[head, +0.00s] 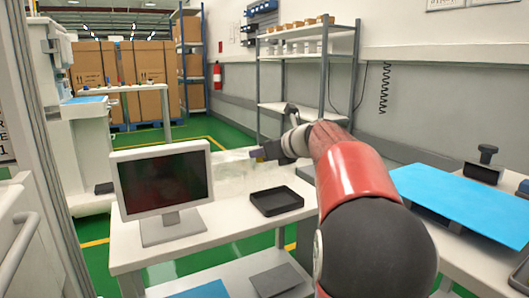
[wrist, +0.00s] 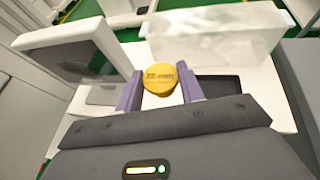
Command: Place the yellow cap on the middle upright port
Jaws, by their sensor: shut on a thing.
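The yellow cap (wrist: 161,78) is a round disc with dark lettering on its top, seen in the wrist view. My gripper (wrist: 160,88) is shut on it, with the purple-grey fingers at its left and right sides. In the head view my gripper (head: 262,153) is at the end of the red arm, above the white table near the black tray; the cap cannot be made out there. A translucent box (wrist: 222,36) stands beyond the cap in the wrist view and shows faintly in the head view (head: 236,168). I cannot make out the middle upright port in either view.
A monitor (head: 163,180) stands on the left of the white table (head: 205,238). A black tray (head: 276,201) lies to its right. Shelving (head: 307,80) stands at the back.

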